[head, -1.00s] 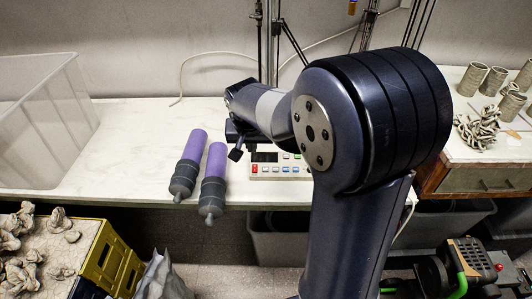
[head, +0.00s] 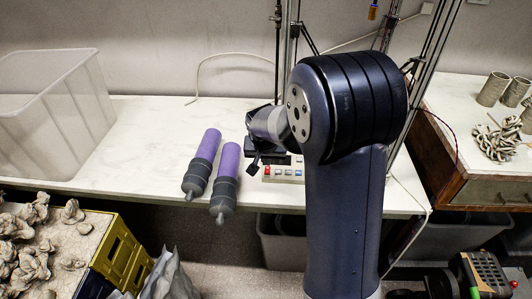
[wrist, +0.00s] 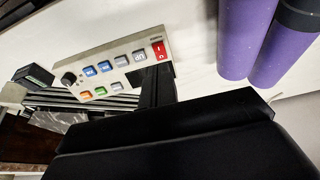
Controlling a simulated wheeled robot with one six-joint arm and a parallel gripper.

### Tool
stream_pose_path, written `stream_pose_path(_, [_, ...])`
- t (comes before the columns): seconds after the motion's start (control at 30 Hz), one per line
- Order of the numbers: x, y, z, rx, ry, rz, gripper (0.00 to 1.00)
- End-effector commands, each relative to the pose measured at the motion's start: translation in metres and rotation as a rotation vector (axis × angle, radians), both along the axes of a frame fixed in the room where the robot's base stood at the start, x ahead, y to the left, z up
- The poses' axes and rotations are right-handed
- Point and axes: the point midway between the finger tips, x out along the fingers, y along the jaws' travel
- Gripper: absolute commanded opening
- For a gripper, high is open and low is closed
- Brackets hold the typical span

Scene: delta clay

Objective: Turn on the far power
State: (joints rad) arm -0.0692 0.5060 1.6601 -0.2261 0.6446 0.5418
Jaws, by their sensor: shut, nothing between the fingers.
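A pale control panel (head: 284,173) lies on the white table, partly hidden behind my arm in the head view. In the wrist view the panel (wrist: 112,66) shows a red rocker switch (wrist: 159,51) at its right end, blue, grey, orange and green buttons, and a dark knob at its left end. My gripper (head: 253,169) is shut and empty, at the panel's left end in the head view. In the wrist view the dark finger (wrist: 156,88) points at the panel just below the red switch. I cannot tell whether it touches.
Two purple and grey cylinders (head: 204,158) (head: 228,175) lie left of my gripper. A clear plastic bin (head: 55,105) stands at the table's left. Dark upright rods (head: 285,60) rise behind the panel. A yellow crate (head: 117,250) is at lower left.

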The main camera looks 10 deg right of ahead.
Motion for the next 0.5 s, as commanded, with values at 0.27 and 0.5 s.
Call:
stream_pose_path(0.27, [0.011,-0.004,-0.044,0.0,0.002,0.0,0.0])
stream_pose_path(0.5, [0.014,-0.005,-0.056,0.0,0.0,0.0,0.0])
